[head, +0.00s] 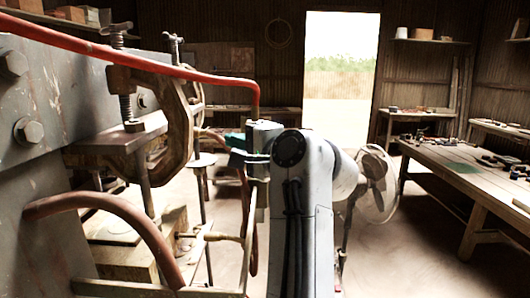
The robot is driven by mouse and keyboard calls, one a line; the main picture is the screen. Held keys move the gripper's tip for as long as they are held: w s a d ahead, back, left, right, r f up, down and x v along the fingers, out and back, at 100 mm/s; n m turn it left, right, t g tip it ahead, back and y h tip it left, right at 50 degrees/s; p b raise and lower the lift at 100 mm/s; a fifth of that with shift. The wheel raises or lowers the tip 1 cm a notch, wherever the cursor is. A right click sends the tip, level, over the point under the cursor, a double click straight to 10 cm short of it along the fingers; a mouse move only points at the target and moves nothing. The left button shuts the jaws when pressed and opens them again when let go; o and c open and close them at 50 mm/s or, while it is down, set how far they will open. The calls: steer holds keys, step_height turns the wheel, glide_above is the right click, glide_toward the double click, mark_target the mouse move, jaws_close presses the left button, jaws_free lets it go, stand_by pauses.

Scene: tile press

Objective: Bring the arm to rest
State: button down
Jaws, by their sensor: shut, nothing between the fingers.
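My arm rises from the bottom middle of the head view, pale grey with a dark round joint cap at its bend. Its upper part turns away from the camera to the right. My gripper is not visible; the arm's own links may hide it. The arm's bend is close to a grey-green fitting (262,135) on a stand, where the red hose (160,75) ends. I cannot tell whether they touch.
A bolted grey metal press (60,110) with wooden clamp parts fills the left. A fan (376,186) stands just behind my arm. A long workbench (460,168) with tools is at the right. Open floor (390,260) lies between, toward the bright doorway (338,80).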

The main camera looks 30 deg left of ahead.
steer(key=b+v, duration=0.1)
steer(key=v, duration=0.6)
steer(key=shift+w+d+b, duration=0.15)
steer(key=shift+d+b, duration=0.1)
steer(key=shift+b, duration=0.15)
